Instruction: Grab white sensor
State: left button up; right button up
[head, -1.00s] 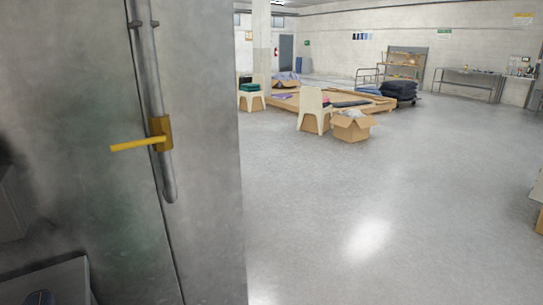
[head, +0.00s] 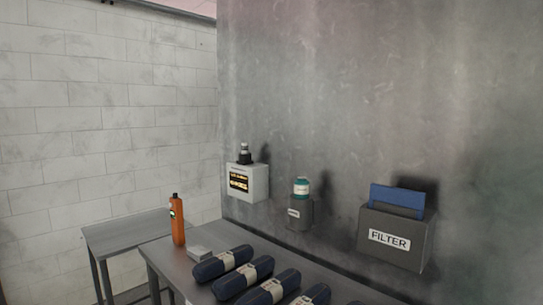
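A white box with a dark, yellow-lit display (head: 247,183) is mounted on the grey metal wall, with a black knobbed part (head: 244,153) on top; it may be the white sensor. A small light-grey block (head: 200,253) lies on the metal table (head: 172,262) beside an orange bottle; I cannot tell whether this is a sensor. Neither of my grippers is in view.
Several dark blue rolls with pale bands (head: 223,264) lie along the table's front. The orange bottle (head: 177,222) stands at its left. A teal-capped bottle (head: 301,188) sits in a grey wall holder (head: 300,213). A FILTER box (head: 395,238) holds a blue panel (head: 397,199).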

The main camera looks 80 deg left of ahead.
aim_at(244, 145)
jog(key=u, duration=2.65)
jog(key=i+j+z, duration=0.1)
jog(key=z, duration=1)
jog(key=j+z, duration=0.45)
jog(key=j, duration=0.2)
jog(key=j+z, duration=0.5)
jog(key=j, duration=0.2)
